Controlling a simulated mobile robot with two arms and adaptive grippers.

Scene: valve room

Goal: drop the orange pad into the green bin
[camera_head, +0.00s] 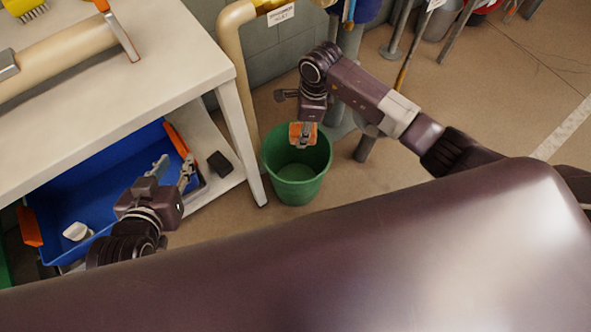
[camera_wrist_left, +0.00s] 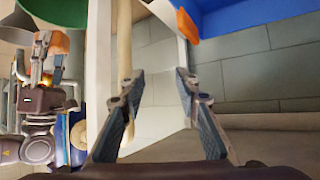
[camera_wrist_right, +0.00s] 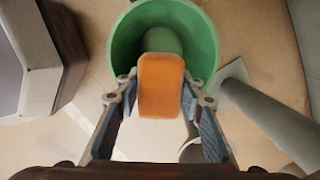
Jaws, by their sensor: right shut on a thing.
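The orange pad (camera_head: 303,134) is held by my right gripper (camera_head: 302,142), just above the far part of the green bin's mouth. In the right wrist view the orange pad (camera_wrist_right: 161,85) sits between the two fingers, with the green bin (camera_wrist_right: 123,48) behind it. The green bin (camera_head: 294,189) stands upright on the floor, and its inside shows no other thing in the head view. My left gripper (camera_head: 174,169) is open and empty over the blue crate; in the left wrist view its fingers (camera_wrist_left: 158,85) are wide apart.
A white table (camera_head: 160,75) stands at the left, with a blue crate (camera_head: 95,175) on its lower shelf. A dark block (camera_head: 220,163) lies beside the crate. A beige pipe (camera_head: 238,70) and grey posts (camera_head: 367,148) rise close to the bin.

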